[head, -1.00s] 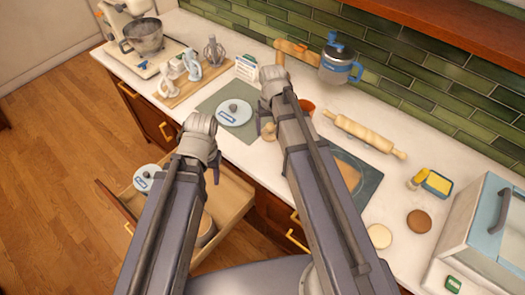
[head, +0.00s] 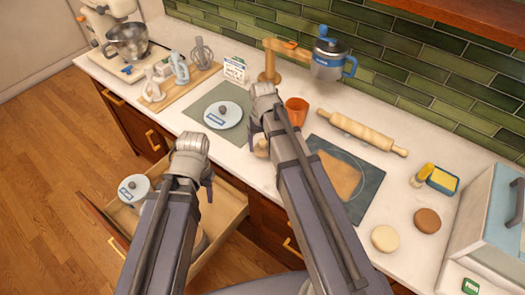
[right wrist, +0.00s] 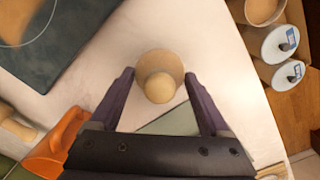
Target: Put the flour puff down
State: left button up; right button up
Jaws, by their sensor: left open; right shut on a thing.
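The flour puff is a beige round pad with a knob on top; it shows in the right wrist view (right wrist: 160,88) and, partly hidden by my right arm, in the head view (head: 262,148). My right gripper (right wrist: 160,80) has its two fingers on either side of the puff and is shut on it, over the white counter near its front edge. I cannot tell whether the puff touches the counter. In the head view, my right gripper (head: 262,125) hides most of its own fingers. My left gripper (head: 190,180) is open and empty, above the open drawer.
The open drawer (head: 229,208) holds another canister (head: 134,188). Bare counter lies between mat and board.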

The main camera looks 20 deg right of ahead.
aim_at(263, 142)
pick_arm(q)
jog(key=shift+f, duration=0.75)
pick_arm(e)
jog(key=shift+f, duration=0.75)
pick_arm(q)
jog(key=shift+b, duration=0.3)
pick_arm(e)
jog(key=shift+f, duration=0.25)
jog(key=o, duration=1)
pick_arm(q)
jog(key=shift+f, duration=0.15)
pick_arm(e)
jog(key=shift+r, duration=0.1)
notch_tip(263, 142, up, 12)
jog(key=p, duration=1.2)
jog(key=shift+r, duration=0.2)
pick_arm(q)
notch_tip(263, 142, up, 12)
pick_arm(e)
jog(key=s+a+n, duration=0.1)
jog(key=s+a, duration=0.2)
jog(key=s, duration=0.1)
jog(key=s+a+n, duration=0.2)
jog(key=s+a, duration=0.2)
jog(key=s, duration=0.1)
jog(key=s+a+n+h, duration=0.1)
jog(key=s+a+n, duration=0.1)
jog(key=s, duration=0.3)
jog(key=shift+s+a, duration=0.1)
jog(key=shift+a, duration=0.65)
